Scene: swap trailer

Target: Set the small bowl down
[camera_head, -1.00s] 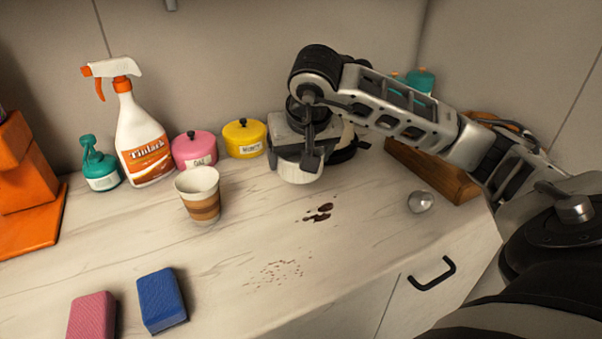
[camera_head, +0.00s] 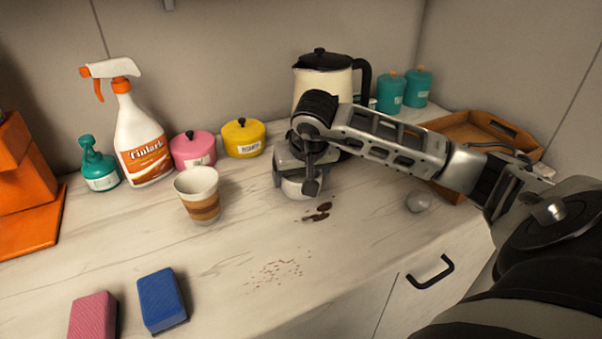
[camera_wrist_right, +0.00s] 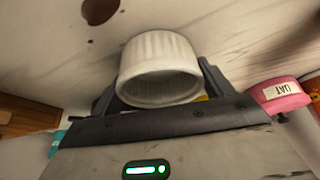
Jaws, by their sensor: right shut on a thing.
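The small bowl (camera_head: 296,188) is white and ribbed, and sits between the fingers of my right gripper (camera_head: 296,180) over the middle of the counter. In the right wrist view the bowl (camera_wrist_right: 158,62) shows its fluted side and part of its hollow, with a finger on each side. My right gripper is shut on it. The bowl is low, close to the countertop (camera_head: 230,245); I cannot tell if its base touches. Part of it is hidden behind a finger. My left gripper is not in view.
Dark stains (camera_head: 318,212) lie just right of the bowl. A paper cup (camera_head: 198,196) stands to its left. A yellow pot (camera_head: 243,138), a pink pot (camera_head: 193,150) and a kettle (camera_head: 322,80) stand behind. A wooden tray (camera_head: 465,130) is at right. The front middle is mostly clear.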

